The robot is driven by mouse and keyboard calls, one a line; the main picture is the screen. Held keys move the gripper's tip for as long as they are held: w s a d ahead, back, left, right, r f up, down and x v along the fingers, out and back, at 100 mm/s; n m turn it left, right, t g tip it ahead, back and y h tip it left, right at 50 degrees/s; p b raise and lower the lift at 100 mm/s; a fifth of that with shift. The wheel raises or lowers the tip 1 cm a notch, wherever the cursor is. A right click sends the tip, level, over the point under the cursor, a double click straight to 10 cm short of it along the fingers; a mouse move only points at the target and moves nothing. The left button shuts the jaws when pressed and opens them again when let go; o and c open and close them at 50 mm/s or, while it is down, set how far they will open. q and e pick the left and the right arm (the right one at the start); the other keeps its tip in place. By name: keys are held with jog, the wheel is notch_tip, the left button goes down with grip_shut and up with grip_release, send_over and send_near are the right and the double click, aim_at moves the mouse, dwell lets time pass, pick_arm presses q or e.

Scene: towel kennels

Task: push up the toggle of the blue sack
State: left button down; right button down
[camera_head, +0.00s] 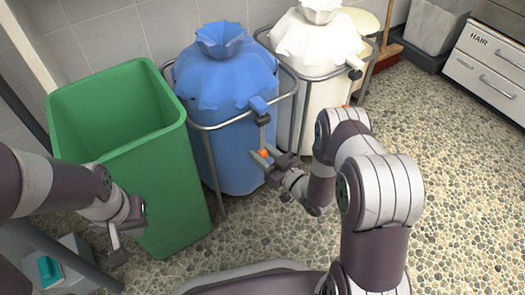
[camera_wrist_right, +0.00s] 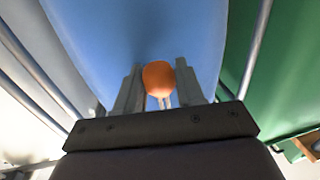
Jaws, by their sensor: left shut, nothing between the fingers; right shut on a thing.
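The blue sack (camera_head: 225,90) stands gathered at its neck in a metal ring stand, beside the green bin. At its front right edge a blue tab (camera_head: 259,104) and a dark fitting sit on the ring, with a thin stem running down to an orange knob (camera_head: 262,153). My right gripper (camera_head: 263,160) is shut on the orange knob, below the fitting and close in front of the sack. In the right wrist view the knob (camera_wrist_right: 158,78) sits between the fingers (camera_wrist_right: 160,90), with blue sack behind. My left gripper (camera_head: 116,248) is shut and empty, in front of the green bin.
The green bin (camera_head: 110,108) stands open at left. A white sack (camera_head: 318,45) in a similar stand (camera_head: 303,112) is right of the blue one. A broom (camera_head: 386,50) and drawers (camera_head: 490,75) are further right. The pebbled floor (camera_head: 455,165) at right is clear.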

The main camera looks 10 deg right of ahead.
jog(key=c, duration=0.8)
grip_release()
jog(key=shift+f, duration=0.3)
jog(key=shift+s+d+r, duration=0.1)
jog(key=shift+s, duration=0.05)
jog(key=p+v, duration=0.6)
jog(key=v, duration=0.6)
jog(key=shift+s, duration=0.2)
jog(key=shift+r, duration=0.1)
